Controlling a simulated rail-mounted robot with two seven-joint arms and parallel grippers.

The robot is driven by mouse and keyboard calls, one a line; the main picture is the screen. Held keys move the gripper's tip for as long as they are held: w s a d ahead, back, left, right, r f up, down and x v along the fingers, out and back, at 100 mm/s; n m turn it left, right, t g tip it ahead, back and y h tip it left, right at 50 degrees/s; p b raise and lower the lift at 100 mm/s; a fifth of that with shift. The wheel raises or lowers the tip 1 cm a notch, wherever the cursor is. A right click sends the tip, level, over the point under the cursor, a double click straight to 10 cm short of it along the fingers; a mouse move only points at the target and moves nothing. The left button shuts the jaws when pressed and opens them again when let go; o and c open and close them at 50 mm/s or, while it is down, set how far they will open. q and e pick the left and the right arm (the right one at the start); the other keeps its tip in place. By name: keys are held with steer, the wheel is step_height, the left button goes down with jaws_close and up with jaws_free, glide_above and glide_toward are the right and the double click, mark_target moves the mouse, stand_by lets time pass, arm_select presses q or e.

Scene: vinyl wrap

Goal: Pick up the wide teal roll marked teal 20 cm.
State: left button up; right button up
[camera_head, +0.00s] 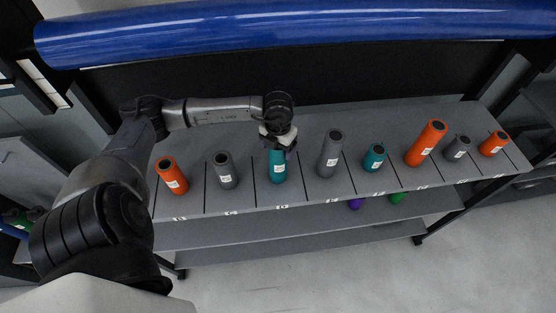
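A tall teal roll (278,168) with a white label stands upright in a slot of the grey shelf, third from the left. The label is too small to read. My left gripper (284,146) is at the roll's top from above and hides its upper end. Whether its fingers are open or closed on the roll does not show. A shorter teal roll (374,157) with a white label stands upright further right. My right gripper is out of view.
Orange rolls (171,176) and grey rolls (224,169) stand in neighbouring slots, with a grey roll (330,153) close on the right. A large blue roll (300,28) spans the back. Purple and green items (397,198) sit on the lower shelf.

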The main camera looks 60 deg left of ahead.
arm_select(q)
steer(key=c, duration=1.2)
steer(key=shift+r, duration=0.2)
